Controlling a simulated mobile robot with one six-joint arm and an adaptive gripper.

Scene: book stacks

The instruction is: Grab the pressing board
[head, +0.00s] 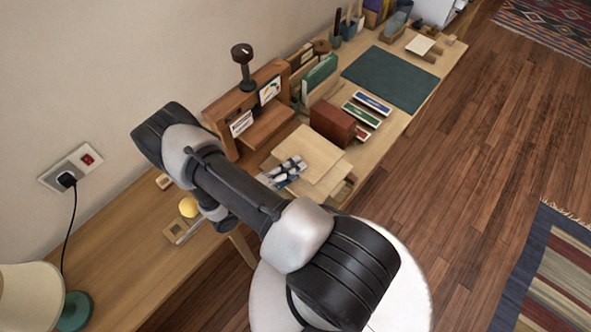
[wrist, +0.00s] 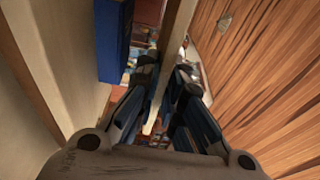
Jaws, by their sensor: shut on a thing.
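The pressing board (head: 318,146) is a flat, pale wooden board near the middle of the bench in the head view. A second pale sheet or board (head: 328,184) shows just below it, partly hidden. My gripper (head: 295,166) is at the board's left side. In the wrist view my gripper (wrist: 167,80) has its two dark fingers on either side of a thin pale board edge (wrist: 177,45), shut on it. The contact itself is partly hidden by the fingers, and whether the board is lifted is hard to tell.
A reddish-brown block (head: 332,124) stands just beyond the board. Blue and green labelled pieces (head: 366,106) lie farther right, before a dark green mat (head: 390,79). A wooden rack (head: 246,108) stands along the wall. A yellow ball (head: 188,207) lies left of my arm.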

